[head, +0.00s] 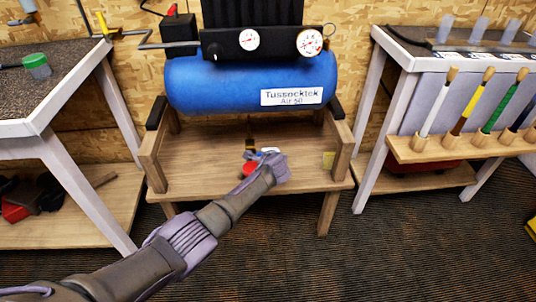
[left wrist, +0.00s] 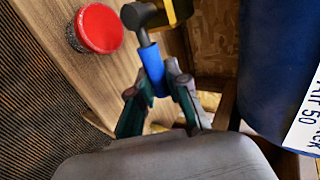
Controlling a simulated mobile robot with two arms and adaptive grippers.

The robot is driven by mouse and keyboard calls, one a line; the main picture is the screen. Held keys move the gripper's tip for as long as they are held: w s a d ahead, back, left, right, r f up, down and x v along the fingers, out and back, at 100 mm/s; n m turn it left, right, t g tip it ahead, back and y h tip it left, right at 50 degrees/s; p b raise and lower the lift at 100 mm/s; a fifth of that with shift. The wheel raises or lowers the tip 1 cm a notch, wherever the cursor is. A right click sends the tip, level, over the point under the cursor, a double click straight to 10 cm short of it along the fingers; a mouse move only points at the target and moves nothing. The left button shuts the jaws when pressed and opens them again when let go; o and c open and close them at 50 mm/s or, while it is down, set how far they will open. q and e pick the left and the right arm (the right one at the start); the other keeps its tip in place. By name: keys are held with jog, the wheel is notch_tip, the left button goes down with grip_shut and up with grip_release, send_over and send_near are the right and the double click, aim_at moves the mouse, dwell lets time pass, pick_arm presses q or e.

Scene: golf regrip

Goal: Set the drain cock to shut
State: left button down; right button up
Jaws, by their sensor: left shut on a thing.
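The compressor's blue tank (head: 245,84) rests on a wooden stand. The drain cock hangs below it; a dark rounded body (left wrist: 141,14) with a yellow part (left wrist: 178,9) beside it shows in the left wrist view. Its blue lever (left wrist: 150,64) reaches from the dark body down between my fingers. My left gripper (left wrist: 158,88) is shut on the blue lever. In the head view my left gripper (head: 260,154) is under the tank, just above the stand's shelf, and hides most of the cock. My right gripper is in neither view.
A red-lidded pot (left wrist: 98,28) stands on the stand's wooden shelf (head: 205,150), close to my left gripper. Workbenches flank the stand; the right one has a rack (head: 462,147) of golf clubs.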

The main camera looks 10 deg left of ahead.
pick_arm(q)
jog(key=shift+f, duration=0.1)
jog(key=c, duration=1.1)
grip_release()
jog(key=v, duration=1.2)
